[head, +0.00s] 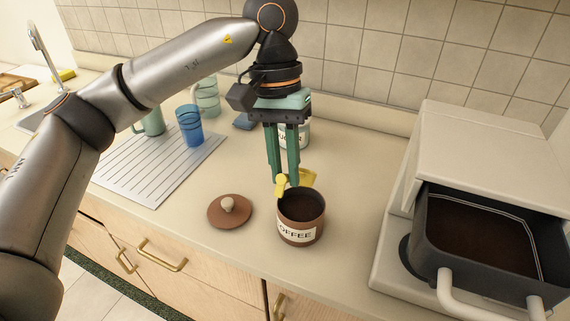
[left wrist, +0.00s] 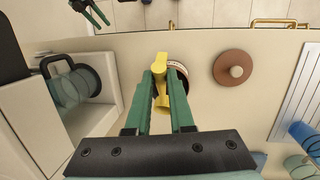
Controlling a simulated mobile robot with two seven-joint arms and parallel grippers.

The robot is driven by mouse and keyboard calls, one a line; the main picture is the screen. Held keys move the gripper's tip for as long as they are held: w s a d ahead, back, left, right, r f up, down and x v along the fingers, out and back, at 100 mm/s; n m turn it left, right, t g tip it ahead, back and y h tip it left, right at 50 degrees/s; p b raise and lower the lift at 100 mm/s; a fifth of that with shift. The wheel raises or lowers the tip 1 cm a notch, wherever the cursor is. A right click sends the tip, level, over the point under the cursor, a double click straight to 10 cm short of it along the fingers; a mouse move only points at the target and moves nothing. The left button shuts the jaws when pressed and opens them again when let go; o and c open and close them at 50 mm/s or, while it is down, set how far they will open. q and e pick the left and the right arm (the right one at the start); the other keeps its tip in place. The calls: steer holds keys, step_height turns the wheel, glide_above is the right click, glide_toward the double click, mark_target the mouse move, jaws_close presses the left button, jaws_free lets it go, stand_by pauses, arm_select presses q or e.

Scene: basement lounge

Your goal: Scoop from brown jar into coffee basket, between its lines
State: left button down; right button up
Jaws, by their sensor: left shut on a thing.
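My left gripper (head: 285,182) is shut on a yellow scoop (head: 307,178) and holds it just above the back rim of the brown jar (head: 300,232). The jar is open, labelled COFFEE and dark inside. I cannot tell whether the scoop holds any grounds. The scoop (left wrist: 161,100) also shows between the fingers in the left wrist view, partly covering the jar (left wrist: 178,72). The coffee basket (head: 440,225) at the right is dark and open, with brown grounds and a pale line along its inner wall. My right gripper (left wrist: 92,14) shows at the top left of the left wrist view.
The brown lid (head: 230,212) lies left of the jar. A labelled canister (head: 301,136) stands behind my left gripper. A blue cup (head: 189,126) and green cups are by the striped mat (head: 150,185). The coffee machine (head: 480,150) stands right; counter between it and the jar is clear.

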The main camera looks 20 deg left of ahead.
arm_select(q)
steer(key=shift+b+x, duration=0.45)
steer(key=shift+x, duration=0.4)
steer(key=shift+w+f+b, duration=0.6)
steer(key=shift+f+b, duration=1.95)
steer(key=shift+f, duration=1.65)
steer(key=s+r+t+b, duration=0.4)
steer(key=r+t+b, duration=0.1)
steer(key=r+b, duration=0.1)
steer(key=shift+s+a+r+t+h, duration=0.3)
steer(key=shift+s+a+t, duration=0.05)
steer(key=shift+s+t, duration=0.05)
arm_select(e)
steer(key=w+a+f, duration=0.1)
steer(key=a+f, duration=0.2)
steer(key=f, duration=0.6)
steer(key=shift+a+f+n+y, duration=0.15)
steer(key=shift+n+y, duration=0.25)
